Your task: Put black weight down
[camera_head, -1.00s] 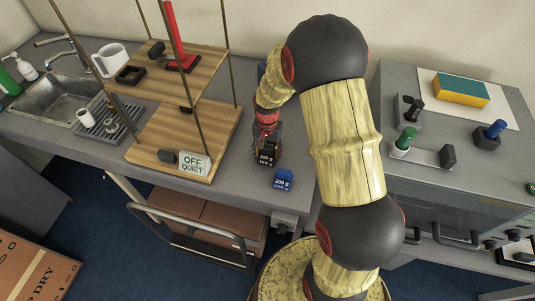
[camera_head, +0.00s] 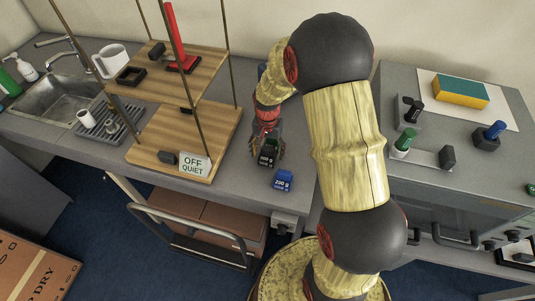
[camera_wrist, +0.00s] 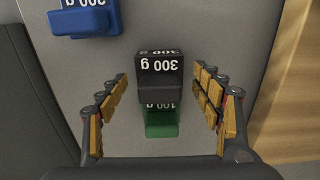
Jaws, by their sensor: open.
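The black weight (camera_wrist: 159,68) is a small block with a white "300 g" label, upside down in the wrist view. It also shows in the head view (camera_head: 268,157), near the counter's front edge. My gripper (camera_wrist: 160,88) is open, with a finger on each side of the black weight and gaps between. A green weight (camera_wrist: 162,125) marked 100 g lies directly beside or under the black one, which partly hides it. I cannot tell whether the black weight rests on it. In the head view my gripper (camera_head: 267,142) points down over the black weight.
A blue weight (camera_head: 282,180) stands right of the black one, near the counter's front edge. A wooden two-tier shelf (camera_head: 215,130) with thin posts stands to the left, with an "OFF QUIET" sign (camera_head: 194,165).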

